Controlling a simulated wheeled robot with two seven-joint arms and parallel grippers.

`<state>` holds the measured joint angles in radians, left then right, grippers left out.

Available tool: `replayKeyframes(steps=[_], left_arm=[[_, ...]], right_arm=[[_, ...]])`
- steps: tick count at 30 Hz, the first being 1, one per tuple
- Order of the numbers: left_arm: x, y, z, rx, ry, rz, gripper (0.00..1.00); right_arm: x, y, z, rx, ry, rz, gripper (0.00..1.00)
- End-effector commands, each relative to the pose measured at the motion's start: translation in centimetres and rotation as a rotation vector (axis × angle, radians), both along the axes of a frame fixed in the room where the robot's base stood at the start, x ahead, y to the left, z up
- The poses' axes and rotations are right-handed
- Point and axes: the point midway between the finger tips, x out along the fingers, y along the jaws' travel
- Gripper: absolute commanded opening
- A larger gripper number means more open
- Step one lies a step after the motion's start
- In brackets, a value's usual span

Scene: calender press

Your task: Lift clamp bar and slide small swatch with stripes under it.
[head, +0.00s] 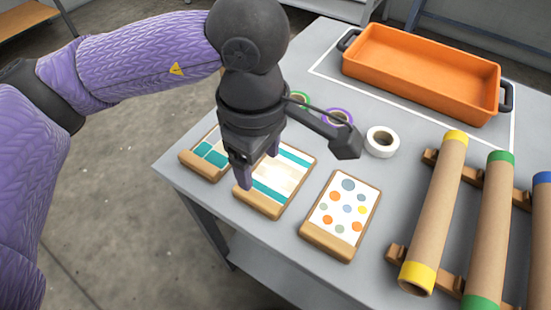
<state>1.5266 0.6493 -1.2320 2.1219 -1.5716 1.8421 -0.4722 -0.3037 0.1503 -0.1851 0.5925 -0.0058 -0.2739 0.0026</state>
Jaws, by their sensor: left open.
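The striped swatch (292,164), white or cream with teal bands, lies on a small wooden board (262,208) near the table's front left edge. My left gripper (258,168) points down over the left part of this swatch and hides some of it. Its two dark purple fingers are apart, with nothing seen between them. I cannot tell whether the fingertips touch the swatch. My right gripper is not in view.
A teal-block swatch (211,154) lies left and a dotted swatch (346,207) right, each on a wooden board. Cardboard tubes (438,210) rest on a wooden rack at right. Tape rolls (382,142) and an orange tray (420,72) stand behind. Grey table (290,247) shows between.

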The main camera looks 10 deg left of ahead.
Motion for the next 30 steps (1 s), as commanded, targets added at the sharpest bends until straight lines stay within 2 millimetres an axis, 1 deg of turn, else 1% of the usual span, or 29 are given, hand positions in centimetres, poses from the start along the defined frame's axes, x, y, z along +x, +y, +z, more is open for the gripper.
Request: replayKeyframes(steps=[6,10,13,15,17,21,22,23,24,29,30], left_arm=[[0.0,0.1,-4.5,0.000,0.006,0.001,0.74],[0.2,0.5,-6.3,0.000,0.005,0.003,0.74],[0.3,1.0,-8.5,0.001,0.007,0.002,0.74],[0.3,0.9,-9.7,-0.001,0.007,0.000,0.74],[0.3,0.9,-9.9,-0.001,0.004,0.001,0.74],[0.3,0.9,-9.6,-0.002,0.002,0.001,0.74],[0.3,0.9,-9.6,-0.002,0.002,0.001,0.69],[0.3,0.9,-9.6,-0.002,0.002,0.001,0.63],[0.3,0.9,-9.6,-0.002,0.002,0.001,0.55],[0.3,0.9,-9.6,-0.002,0.002,0.001,0.21],[0.3,0.9,-9.6,-0.002,0.002,0.001,0.12]], right_arm=[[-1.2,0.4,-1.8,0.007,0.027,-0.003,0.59],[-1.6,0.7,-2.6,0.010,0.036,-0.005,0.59],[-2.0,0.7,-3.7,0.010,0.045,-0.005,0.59],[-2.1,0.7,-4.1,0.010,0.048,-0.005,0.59],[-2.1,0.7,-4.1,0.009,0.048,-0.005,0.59],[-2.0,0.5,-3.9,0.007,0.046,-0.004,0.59],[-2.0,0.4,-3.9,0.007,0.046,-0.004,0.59],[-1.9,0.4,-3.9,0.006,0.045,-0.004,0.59],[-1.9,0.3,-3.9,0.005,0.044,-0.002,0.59],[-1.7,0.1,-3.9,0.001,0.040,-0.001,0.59],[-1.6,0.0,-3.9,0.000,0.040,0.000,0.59]])
